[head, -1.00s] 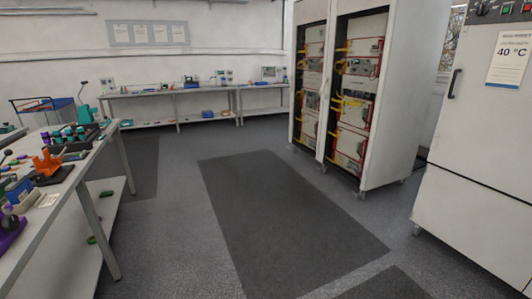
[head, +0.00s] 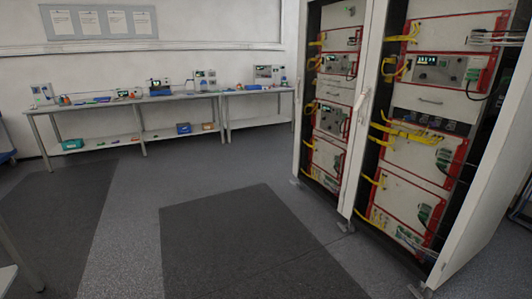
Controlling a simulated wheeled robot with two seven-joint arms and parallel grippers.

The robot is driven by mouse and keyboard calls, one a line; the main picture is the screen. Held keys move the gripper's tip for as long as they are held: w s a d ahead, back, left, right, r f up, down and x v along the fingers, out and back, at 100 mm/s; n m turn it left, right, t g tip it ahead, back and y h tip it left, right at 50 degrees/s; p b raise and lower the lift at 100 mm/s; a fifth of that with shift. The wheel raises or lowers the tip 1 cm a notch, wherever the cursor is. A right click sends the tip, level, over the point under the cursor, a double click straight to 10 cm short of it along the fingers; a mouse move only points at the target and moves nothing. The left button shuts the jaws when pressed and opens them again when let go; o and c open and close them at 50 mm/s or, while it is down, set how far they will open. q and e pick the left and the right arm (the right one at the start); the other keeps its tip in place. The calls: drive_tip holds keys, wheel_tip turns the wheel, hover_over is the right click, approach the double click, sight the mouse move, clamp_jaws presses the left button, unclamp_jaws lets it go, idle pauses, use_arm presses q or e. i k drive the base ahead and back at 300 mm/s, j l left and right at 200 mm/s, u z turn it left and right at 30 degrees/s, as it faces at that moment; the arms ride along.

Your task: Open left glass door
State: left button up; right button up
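A tall white cabinet with two bays stands at the right in the head view. The left glass door (head: 354,120) has a white frame around the left bay and looks closed. Its glass is clear and hard to make out. A small light handle (head: 298,88) is on its left edge. The right door has a similar handle (head: 364,104) on its left edge. Red-edged units (head: 333,120) and yellow cables show inside both bays. Neither of my grippers is in view, so their places relative to the door do not show.
Dark floor mats (head: 240,235) lie in front of the cabinet, and the floor there is clear. A long bench (head: 140,103) with small devices runs along the back wall. A white table's edge (head: 8,278) shows at the lower left.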

sight(304, 8)
drive_tip(key=i, duration=2.9)
